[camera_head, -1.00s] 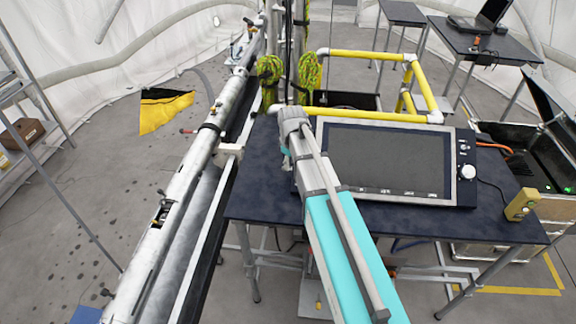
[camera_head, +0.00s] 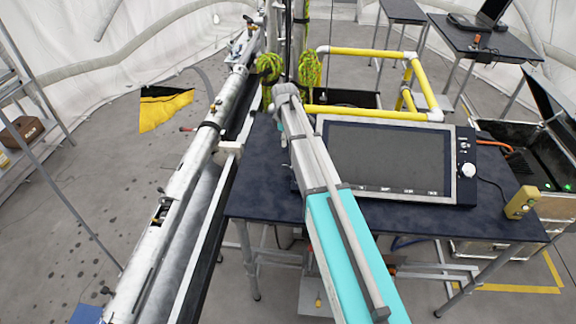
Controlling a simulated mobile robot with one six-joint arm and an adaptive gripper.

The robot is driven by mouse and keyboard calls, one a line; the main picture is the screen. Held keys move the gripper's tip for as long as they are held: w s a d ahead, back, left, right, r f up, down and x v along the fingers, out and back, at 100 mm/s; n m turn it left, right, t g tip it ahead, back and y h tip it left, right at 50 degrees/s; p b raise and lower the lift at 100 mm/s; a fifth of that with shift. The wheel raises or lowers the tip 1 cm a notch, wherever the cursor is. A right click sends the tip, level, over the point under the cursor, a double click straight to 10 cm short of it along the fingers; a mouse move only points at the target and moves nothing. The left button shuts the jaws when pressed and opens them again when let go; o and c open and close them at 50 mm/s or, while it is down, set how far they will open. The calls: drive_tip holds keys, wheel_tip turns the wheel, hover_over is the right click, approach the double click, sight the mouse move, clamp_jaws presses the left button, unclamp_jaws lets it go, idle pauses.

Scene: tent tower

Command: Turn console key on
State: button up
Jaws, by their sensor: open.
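The console (camera_head: 388,158) lies on a dark blue table, its large grey screen in a silver frame. A black control strip (camera_head: 466,189) runs along its right side, with a round white knob (camera_head: 467,170) and a few small switches (camera_head: 463,146) above it. I cannot tell which small part is the key, or how it is turned. My arm, with a teal section, reaches up from the bottom over the left part of the table, left of the screen. My gripper is not visible; the arm's far end seems to hide what lies beyond it.
The dark blue table (camera_head: 265,198) is bare at its left front. A yellow pipe frame (camera_head: 368,54) stands behind the console. A yellow handheld box (camera_head: 521,203) sits at the table's right corner. A long silver tube (camera_head: 182,190) runs along the left, close to my arm.

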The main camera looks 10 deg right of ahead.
sight(286, 167)
drive_tip(key=shift+f, duration=0.2)
wheel_tip(286, 167, down, 13)
drive_tip(key=b, duration=1.3)
drive_tip(key=shift+f+b, duration=0.2)
drive_tip(key=shift+b, duration=0.15)
clamp_jaws()
drive_tip(key=shift+d, duration=0.5)
drive_tip(key=shift+s+a, duration=0.1)
drive_tip(key=shift+a, duration=0.5)
